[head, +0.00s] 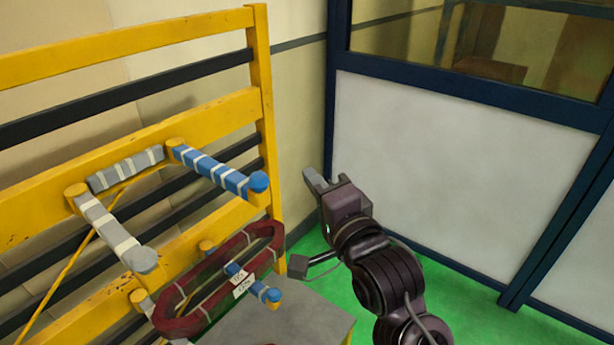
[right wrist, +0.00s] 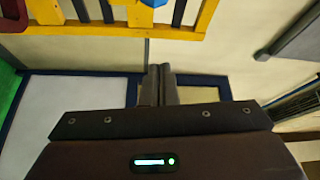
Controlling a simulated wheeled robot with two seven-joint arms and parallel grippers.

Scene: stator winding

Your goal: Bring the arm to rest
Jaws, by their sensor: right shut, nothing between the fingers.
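My right gripper (head: 315,181) is at the middle of the head view, raised in front of the white panel, with its fingers together and nothing in them. Its closed fingers also show in the right wrist view (right wrist: 160,72). It is to the right of the yellow frame and touches nothing that I can see. My left gripper is not in the head view.
A yellow frame (head: 262,75) with grey and blue wrapped pegs stands at left. A dark red coil ring (head: 188,324) hangs around lower pegs above a grey surface (head: 300,318). A white panel (head: 450,160) in dark blue framing stands behind. Green floor (head: 320,284) shows between.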

